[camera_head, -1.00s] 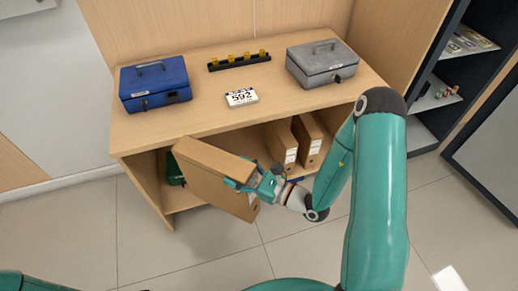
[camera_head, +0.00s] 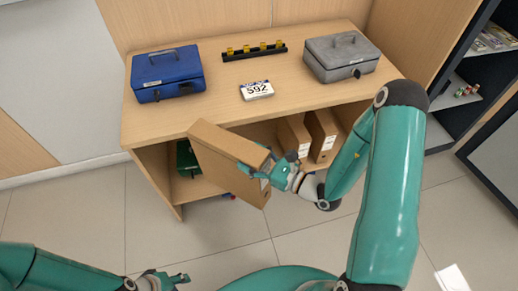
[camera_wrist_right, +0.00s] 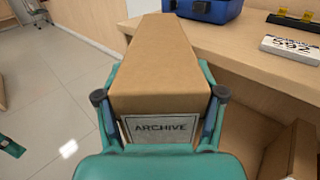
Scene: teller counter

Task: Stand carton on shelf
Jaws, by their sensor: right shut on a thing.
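A brown carton (camera_head: 222,158) is held at the front of the open shelf (camera_head: 160,185) under the counter top. My right gripper (camera_head: 268,175) is shut on its near end. In the right wrist view the carton (camera_wrist_right: 162,65) lies between the two fingers of the right gripper (camera_wrist_right: 160,112), and its near face carries an "ARCHIVE" label (camera_wrist_right: 160,128). The carton looks tilted in the head view, and its upper edge overlaps the counter's front edge there; I cannot tell whether they touch. My left gripper (camera_head: 178,278) is low at the bottom left, apart from everything; its fingers look spread.
Two brown cartons (camera_head: 322,135) (camera_head: 293,140) stand on the shelf at the right. A green thing (camera_head: 187,158) sits at the shelf's left. On top are a blue cash box (camera_head: 166,74), a grey cash box (camera_head: 341,56), a "592" card (camera_head: 256,90) and a black strip (camera_head: 254,52).

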